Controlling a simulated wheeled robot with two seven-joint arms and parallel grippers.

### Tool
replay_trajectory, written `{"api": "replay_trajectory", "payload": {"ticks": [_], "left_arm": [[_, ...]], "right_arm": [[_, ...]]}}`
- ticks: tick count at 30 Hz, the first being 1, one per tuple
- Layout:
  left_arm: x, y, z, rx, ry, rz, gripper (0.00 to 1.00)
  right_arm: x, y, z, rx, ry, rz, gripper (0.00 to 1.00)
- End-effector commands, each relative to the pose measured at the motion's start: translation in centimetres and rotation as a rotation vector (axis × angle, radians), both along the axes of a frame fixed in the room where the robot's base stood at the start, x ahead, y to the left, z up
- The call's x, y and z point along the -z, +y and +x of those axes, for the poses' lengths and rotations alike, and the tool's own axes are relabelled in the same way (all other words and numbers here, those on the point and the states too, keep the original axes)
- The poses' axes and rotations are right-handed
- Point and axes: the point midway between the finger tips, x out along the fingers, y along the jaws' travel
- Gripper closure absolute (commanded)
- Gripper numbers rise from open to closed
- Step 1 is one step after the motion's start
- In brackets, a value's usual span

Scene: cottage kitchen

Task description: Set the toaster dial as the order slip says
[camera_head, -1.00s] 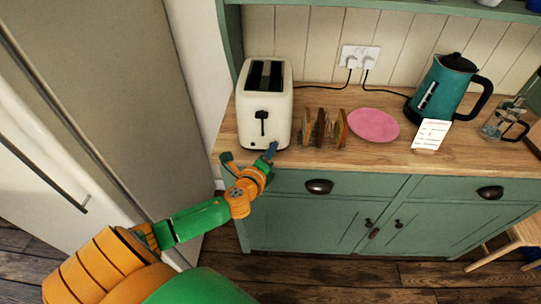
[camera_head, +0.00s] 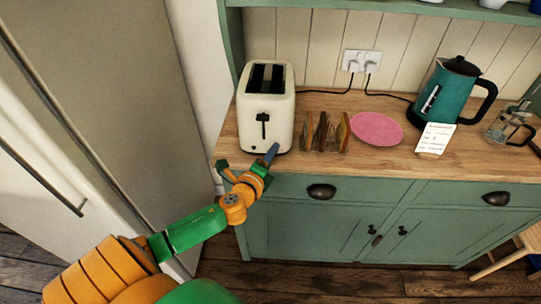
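The cream toaster (camera_head: 283,106) stands upright on the wooden counter, with two dark slots on top and a black lever on its front. Its dial is not clearly visible; my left gripper is in front of the lower right of the toaster's front face. My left gripper (camera_head: 247,160) has one fingertip at the toaster's lower front and the other apart to the left, so it looks open and empty. Whether it touches the toaster I cannot tell. The white order slip (camera_head: 434,139) stands on the counter at the right; its writing is too small to read. My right gripper is out of view.
A toast rack (camera_head: 325,133) with bread stands just right of the toaster, then a pink plate (camera_head: 377,128). A teal kettle (camera_head: 446,92) and a glass jug (camera_head: 508,124) are farther right. Green drawers (camera_head: 370,188) lie below the counter; a fridge (camera_head: 110,90) stands at left.

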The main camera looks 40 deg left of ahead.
Motion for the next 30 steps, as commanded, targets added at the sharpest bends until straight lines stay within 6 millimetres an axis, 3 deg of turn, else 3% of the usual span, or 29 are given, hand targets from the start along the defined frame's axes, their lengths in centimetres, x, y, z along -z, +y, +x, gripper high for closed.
{"api": "replay_trajectory", "payload": {"ticks": [11, 22, 30], "left_arm": [[0.1, -0.1, -0.2, 0.001, 0.002, 0.0, 0.42], [-0.9, -1.4, -5.7, 0.002, 0.005, 0.0, 0.42], [-1.4, -1.6, -6.8, 0.001, 0.001, 0.001, 0.42]], "right_arm": [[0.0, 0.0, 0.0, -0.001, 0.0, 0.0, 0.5], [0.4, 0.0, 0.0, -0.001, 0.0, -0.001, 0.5], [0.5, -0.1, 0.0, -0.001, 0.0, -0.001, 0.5]]}}
